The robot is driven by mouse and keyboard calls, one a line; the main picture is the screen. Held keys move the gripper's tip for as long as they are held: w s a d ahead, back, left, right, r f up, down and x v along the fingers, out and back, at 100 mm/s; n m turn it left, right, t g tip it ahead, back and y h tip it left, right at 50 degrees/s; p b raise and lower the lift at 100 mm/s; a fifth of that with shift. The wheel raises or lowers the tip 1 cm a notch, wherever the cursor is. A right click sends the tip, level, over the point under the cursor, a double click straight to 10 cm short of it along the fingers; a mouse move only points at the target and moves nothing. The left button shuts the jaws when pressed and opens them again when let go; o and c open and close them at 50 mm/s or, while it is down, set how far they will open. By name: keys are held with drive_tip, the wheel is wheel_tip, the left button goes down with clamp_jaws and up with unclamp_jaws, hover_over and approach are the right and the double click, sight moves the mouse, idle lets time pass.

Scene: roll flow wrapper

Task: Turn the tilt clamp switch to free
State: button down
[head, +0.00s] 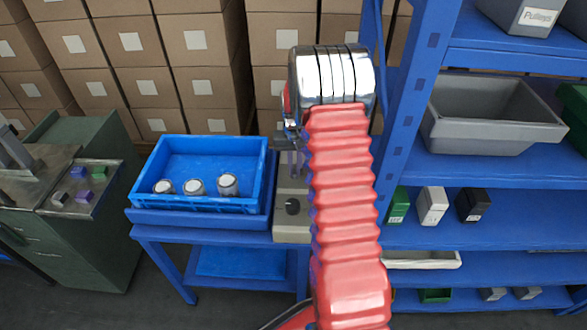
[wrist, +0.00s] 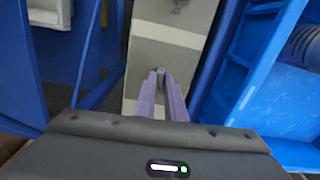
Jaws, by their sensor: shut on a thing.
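A narrow grey-beige panel (head: 291,228) stands between the blue bin and the blue shelving; in the wrist view its pale face (wrist: 170,45) lies below my gripper. A separate dark knob (head: 292,207) sits on the panel's near part.
A blue bin (head: 198,204) with several grey cylinders stands left of the panel on a blue table. Blue shelving (head: 480,169) with a grey bin (head: 490,134) and small boxes stands close on the right. Stacked cartons (head: 125,42) fill the back. A green cabinet is at left.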

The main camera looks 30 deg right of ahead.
sight(294, 171)
drive_tip(key=n, duration=0.5)
drive_tip(key=shift+w+r, duration=0.15)
drive_tip(key=shift+w, duration=0.15)
drive_tip(key=c, duration=1.8)
unclamp_jaws()
drive_tip(key=shift+s, duration=0.15)
wheel_tip(294, 171, up, 14)
drive_tip(key=shift+f, duration=0.25)
